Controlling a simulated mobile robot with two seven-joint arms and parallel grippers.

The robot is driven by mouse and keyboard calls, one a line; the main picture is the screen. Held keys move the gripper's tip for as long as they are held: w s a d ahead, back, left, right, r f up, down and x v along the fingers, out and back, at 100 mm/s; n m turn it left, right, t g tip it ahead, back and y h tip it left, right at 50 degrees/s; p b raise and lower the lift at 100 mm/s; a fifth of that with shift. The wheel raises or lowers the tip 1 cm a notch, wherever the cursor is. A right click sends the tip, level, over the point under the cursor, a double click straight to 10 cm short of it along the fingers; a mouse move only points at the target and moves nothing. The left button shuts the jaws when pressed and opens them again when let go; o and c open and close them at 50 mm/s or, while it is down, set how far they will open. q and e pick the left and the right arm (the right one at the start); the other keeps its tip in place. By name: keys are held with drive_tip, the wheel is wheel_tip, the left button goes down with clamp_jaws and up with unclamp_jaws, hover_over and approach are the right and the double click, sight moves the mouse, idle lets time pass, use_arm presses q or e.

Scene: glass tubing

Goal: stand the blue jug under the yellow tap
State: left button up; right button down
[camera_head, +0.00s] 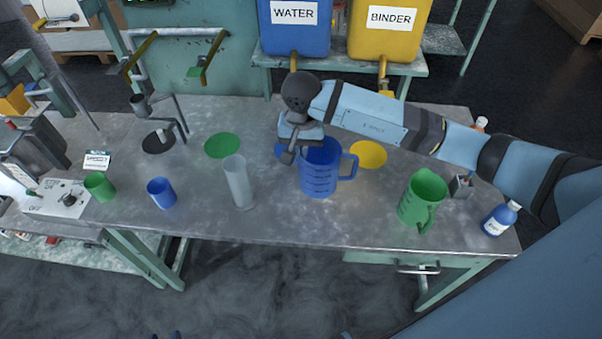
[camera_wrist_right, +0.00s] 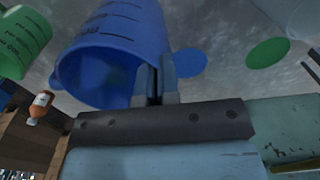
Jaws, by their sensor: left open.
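The blue jug (camera_head: 318,178) is upright at the middle of the bench, its handle to the right. It also shows in the right wrist view (camera_wrist_right: 115,50). My right gripper (camera_head: 290,152) is at the jug's rim on the left, its fingers (camera_wrist_right: 156,85) close together on the jug wall. Whether the jug's base touches the bench is unclear. The yellow tap (camera_head: 383,82) is under the yellow BINDER tank (camera_head: 390,28), behind and right of the jug. A yellow disc (camera_head: 368,154) lies right of the jug. My left gripper (camera_head: 166,335) is open and empty at the bottom edge.
A blue disc (camera_head: 284,149) lies partly hidden behind my right gripper. A clear cylinder (camera_head: 238,183) stands left of the jug, a green jug (camera_head: 422,199) to its right. A blue bottle (camera_head: 500,219) is near the right edge. My right arm spans the bench's back right.

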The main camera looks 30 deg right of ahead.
wheel_tip(320, 180, down, 9)
drive_tip(key=shift+f+p, duration=0.1)
drive_tip(key=shift+p, duration=0.5)
drive_tip(key=shift+f, duration=0.3)
drive_tip(key=shift+f+b, duration=0.1)
drive_tip(key=shift+b, duration=0.2)
drive_tip(key=c, duration=1.4)
unclamp_jaws()
drive_tip(key=shift+o, duration=0.2)
